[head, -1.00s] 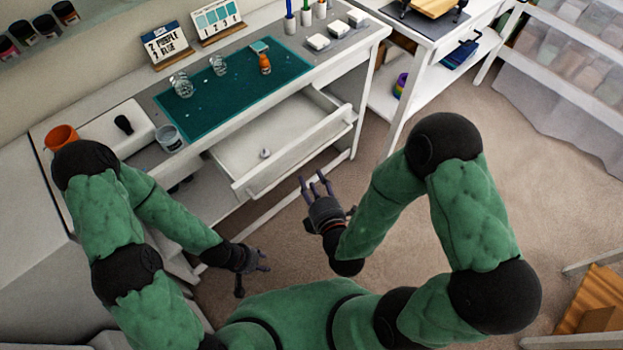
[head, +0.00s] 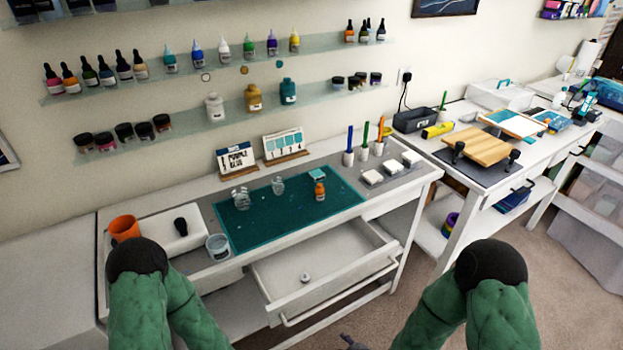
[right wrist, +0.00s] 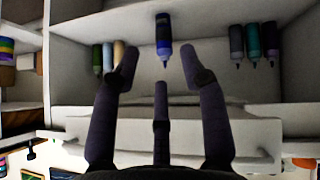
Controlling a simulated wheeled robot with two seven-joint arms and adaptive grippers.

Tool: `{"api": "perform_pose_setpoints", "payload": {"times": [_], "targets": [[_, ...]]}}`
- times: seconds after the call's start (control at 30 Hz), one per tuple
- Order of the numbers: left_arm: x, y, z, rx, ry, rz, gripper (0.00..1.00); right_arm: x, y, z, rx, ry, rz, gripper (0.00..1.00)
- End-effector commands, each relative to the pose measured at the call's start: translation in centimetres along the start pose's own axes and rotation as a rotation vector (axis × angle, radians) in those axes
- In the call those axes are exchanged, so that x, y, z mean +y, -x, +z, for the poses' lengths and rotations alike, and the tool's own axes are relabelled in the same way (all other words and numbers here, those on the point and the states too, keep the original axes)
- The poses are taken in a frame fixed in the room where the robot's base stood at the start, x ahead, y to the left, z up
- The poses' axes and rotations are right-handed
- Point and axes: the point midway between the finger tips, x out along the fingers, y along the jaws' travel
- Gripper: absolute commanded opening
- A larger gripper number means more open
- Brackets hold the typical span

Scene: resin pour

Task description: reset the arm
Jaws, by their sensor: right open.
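My right gripper (right wrist: 163,72) shows in the right wrist view with its dark fingers spread and nothing between them. Only a small dark piece of it (head: 352,343) shows at the bottom edge of the head view, in front of the open drawer. My right arm (head: 490,300) is bent, with its black elbow at the lower right. My left arm (head: 150,300) is bent at the lower left. My left gripper is below the head view and out of sight.
An open white drawer (head: 345,283) with a small pale item juts from the bench. On the bench are a green mat (head: 235,232), an orange cup (head: 123,228) and a grey mug (head: 218,247). The right wrist view shows a blue bottle (right wrist: 163,38) beyond the fingers.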

Motion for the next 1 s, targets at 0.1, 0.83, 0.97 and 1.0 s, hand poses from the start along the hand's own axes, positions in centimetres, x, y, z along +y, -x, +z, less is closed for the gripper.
{"api": "perform_pose_setpoints", "payload": {"times": [0.1, 0.83, 0.97, 1.0], "targets": [[0.1, 0.1, 0.0, 0.000, 0.000, 0.000, 0.40, -2.1, -1.0, 2.8, -0.123, -0.279, -0.121, 0.44], [0.1, 0.4, 0.0, 0.000, 0.000, 0.000, 0.40, -9.5, -0.1, 10.2, -0.641, -1.106, -0.308, 0.44], [0.1, 0.4, 0.0, 0.000, 0.000, 0.000, 0.40, -9.4, -0.1, 10.1, -0.639, -1.105, -0.308, 0.44], [0.1, 0.4, 0.0, 0.000, 0.000, 0.000, 0.40, -9.4, -0.1, 10.1, -0.639, -1.105, -0.308, 0.44]]}}
